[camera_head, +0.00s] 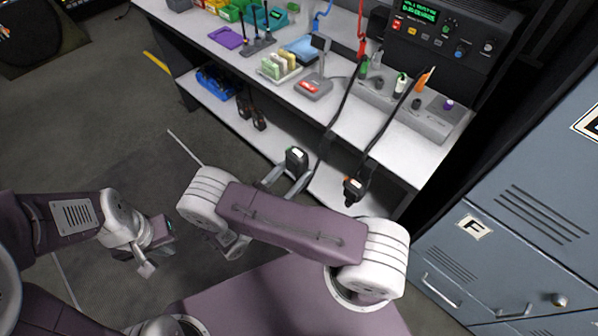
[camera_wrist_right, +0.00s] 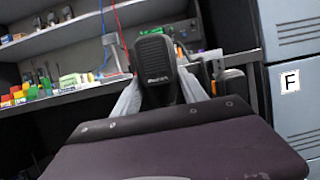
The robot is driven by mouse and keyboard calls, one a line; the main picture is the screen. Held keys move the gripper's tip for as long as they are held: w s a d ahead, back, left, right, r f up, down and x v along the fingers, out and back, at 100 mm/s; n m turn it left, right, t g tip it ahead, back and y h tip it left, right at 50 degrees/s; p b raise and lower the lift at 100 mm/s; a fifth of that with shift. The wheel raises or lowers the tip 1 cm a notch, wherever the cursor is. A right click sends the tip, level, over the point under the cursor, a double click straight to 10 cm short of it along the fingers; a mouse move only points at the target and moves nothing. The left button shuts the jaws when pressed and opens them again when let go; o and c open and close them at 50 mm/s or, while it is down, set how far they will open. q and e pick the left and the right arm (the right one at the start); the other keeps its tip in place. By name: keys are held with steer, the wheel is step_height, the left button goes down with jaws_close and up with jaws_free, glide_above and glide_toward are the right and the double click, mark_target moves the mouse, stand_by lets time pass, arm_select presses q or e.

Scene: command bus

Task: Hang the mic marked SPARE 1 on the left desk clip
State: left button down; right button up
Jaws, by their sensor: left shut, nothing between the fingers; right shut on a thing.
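My right gripper (camera_head: 285,180) is shut on a black hand mic (camera_head: 295,158) with a pale label on its top, held in front of the desk's front edge. In the right wrist view the mic (camera_wrist_right: 156,68) stands upright between the two grey fingers (camera_wrist_right: 157,97), its grille facing the camera. Its label is too small to read. A second black mic (camera_head: 353,188) with an orange-marked label hangs to the right, below the desk edge. I cannot make out the left desk clip. My left gripper (camera_head: 147,269) is shut and empty, low over the floor at left.
The white desk (camera_head: 385,143) carries a grey socket block (camera_head: 437,121) with plugs and black cords running down toward the mics. A radio panel (camera_head: 440,42) stands behind. A lower shelf (camera_head: 268,143) lies under the desk. Blue-grey lockers (camera_head: 520,210) close off the right.

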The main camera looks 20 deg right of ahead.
mark_target(323, 156)
steer(key=shift+w+d+f, duration=0.1)
steer(key=shift+w+f, duration=0.05)
steer(key=shift+w, duration=0.05)
steer(key=shift+w+d+f+b, duration=0.2)
steer(key=shift+w+d+f, duration=0.25)
steer(key=shift+d, duration=0.7)
steer(key=shift+w+d+f+b, duration=0.2)
steer(key=shift+w+d+f, duration=0.15)
steer(key=shift+d, duration=0.75)
steer(key=shift+w+d+f+b, duration=0.2)
steer(key=shift+w+d+f, duration=0.25)
steer(key=shift+d, duration=0.7)
steer(key=shift+f, duration=0.2)
steer(key=shift+w+f+b, duration=0.1)
steer(key=shift+f+b, duration=0.25)
steer(key=shift+f, duration=0.1)
steer(key=shift+f, duration=0.1)
steer(key=shift+f+b, duration=0.45)
steer(key=shift+f, duration=0.1)
